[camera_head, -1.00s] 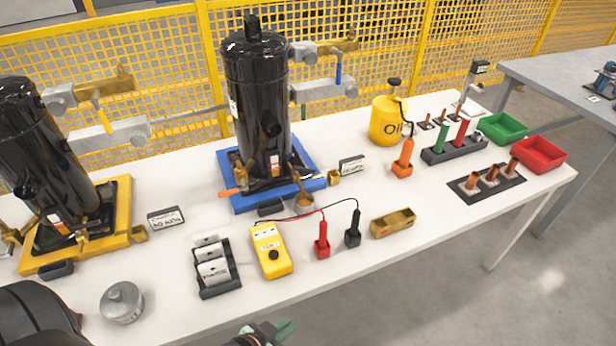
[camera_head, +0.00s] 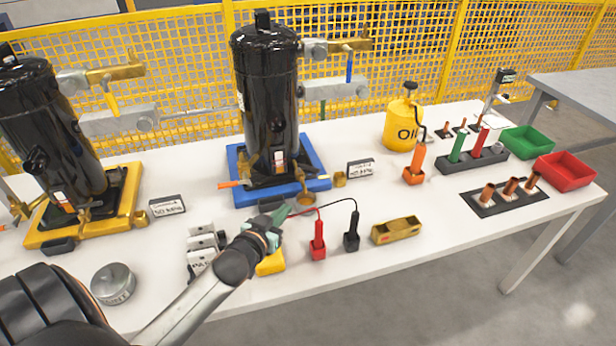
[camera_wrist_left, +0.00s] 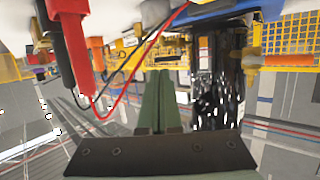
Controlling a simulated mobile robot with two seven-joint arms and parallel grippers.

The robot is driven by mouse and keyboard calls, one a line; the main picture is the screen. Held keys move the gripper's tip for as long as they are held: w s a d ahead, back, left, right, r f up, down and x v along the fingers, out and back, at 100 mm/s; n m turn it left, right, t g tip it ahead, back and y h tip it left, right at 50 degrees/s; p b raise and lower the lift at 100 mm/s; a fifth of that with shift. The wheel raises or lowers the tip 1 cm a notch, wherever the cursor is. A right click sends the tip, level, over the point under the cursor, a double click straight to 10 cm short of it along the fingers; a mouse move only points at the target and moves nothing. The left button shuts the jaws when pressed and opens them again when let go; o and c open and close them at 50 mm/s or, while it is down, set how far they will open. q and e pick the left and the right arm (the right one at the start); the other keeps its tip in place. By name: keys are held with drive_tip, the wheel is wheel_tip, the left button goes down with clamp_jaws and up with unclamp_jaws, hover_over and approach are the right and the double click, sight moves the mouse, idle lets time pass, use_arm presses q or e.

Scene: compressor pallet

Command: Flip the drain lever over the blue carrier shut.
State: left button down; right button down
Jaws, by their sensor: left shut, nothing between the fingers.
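The blue carrier (camera_head: 240,195) holds a tall black compressor (camera_head: 265,90) at the middle of the table. A lever with an orange grip (camera_head: 230,184) sticks out sideways at its low front left. A bent brass pipe (camera_head: 299,170) stands over a brass cup (camera_head: 314,198) at its front right. I take the orange-gripped lever as the drain lever. It also shows at the right of the left wrist view (camera_wrist_left: 264,61). My left gripper (camera_head: 285,213) is shut and empty, just in front of the carrier's front edge, apart from the lever. My right gripper is not in view.
Below my left gripper is a yellow meter (camera_head: 271,264), mostly hidden by my arm. Its red probe (camera_head: 317,240) and black probe (camera_head: 351,232) stand close to the right, with loose leads. White cards (camera_head: 203,241) stand to the left. A yellow carrier (camera_head: 50,235) is farther left.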

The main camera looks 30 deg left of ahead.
use_arm(q)
drive_tip(key=shift+w+a+r+t, duration=0.5)
drive_tip(key=shift+w+a+r, duration=0.15)
drive_tip(key=shift+w+r, duration=0.2)
drive_tip(key=b, duration=0.2)
approach(311, 170)
drive_tip(key=x, duration=0.5)
drive_tip(key=shift+w+a+f, duration=0.1)
drive_tip(key=shift+a, duration=0.05)
drive_tip(key=shift+w+a+f, duration=0.1)
drive_tip(key=shift+w, duration=0.65)
